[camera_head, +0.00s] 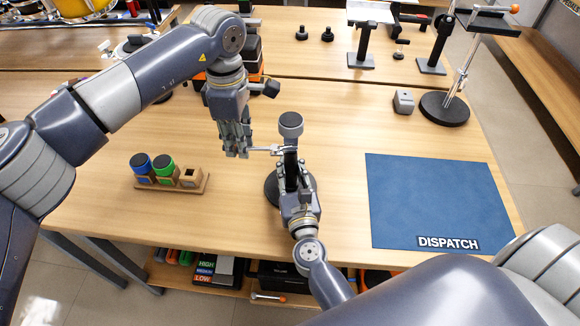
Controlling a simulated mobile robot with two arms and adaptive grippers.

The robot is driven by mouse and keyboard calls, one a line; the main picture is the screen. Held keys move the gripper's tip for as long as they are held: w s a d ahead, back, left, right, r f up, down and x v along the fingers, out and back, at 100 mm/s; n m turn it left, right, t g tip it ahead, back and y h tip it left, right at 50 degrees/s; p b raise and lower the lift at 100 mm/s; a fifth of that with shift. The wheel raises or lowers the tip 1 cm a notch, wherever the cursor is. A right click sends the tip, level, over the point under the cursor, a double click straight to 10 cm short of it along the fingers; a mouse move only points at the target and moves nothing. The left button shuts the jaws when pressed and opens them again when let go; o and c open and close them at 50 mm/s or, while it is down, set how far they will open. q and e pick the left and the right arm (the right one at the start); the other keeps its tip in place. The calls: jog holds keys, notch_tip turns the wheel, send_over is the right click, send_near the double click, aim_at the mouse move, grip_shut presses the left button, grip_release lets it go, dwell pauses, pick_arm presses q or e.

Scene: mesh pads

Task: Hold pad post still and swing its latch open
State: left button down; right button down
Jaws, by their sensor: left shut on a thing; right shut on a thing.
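The pad post (291,142) stands upright at the middle of the table, with a round grey pad (290,120) on top and a dark disc base (272,188). A thin grey latch (262,149) sticks out from the post to the left, below the pad. My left gripper (238,153) points down at the latch's outer end and is shut on it. My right gripper (291,172) reaches in from the front and is shut on the post below the latch. Its fingers and wrist hide the lower post and part of the base.
A wooden holder (200,187) with blue and green round-topped pieces sits at left. A blue DISPATCH mat (430,200) lies at right. A small grey block (403,101) and a black-based stand (445,108) are at back right. The table between post and mat is clear.

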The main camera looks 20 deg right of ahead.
pick_arm(q)
jog(key=shift+w+d, duration=0.15)
jog(key=shift+w, duration=0.2)
pick_arm(e)
jog(key=shift+s+f, duration=0.1)
jog(key=shift+f, duration=0.3)
pick_arm(q)
jog(key=shift+w+d, duration=0.9)
jog(key=shift+w, duration=0.25)
pick_arm(e)
jog(key=shift+a, duration=0.1)
pick_arm(q)
jog(key=shift+r, duration=0.1)
jog(key=c, duration=2.4)
grip_release()
jog(key=shift+w+d, duration=0.25)
jog(key=shift+d, duration=0.2)
jog(key=c, duration=1.6)
grip_release()
jog(key=shift+w+d, duration=0.1)
jog(key=shift+d, duration=0.05)
jog(key=o, duration=0.4)
jog(key=shift+d, duration=0.15)
jog(key=shift+c, duration=0.2)
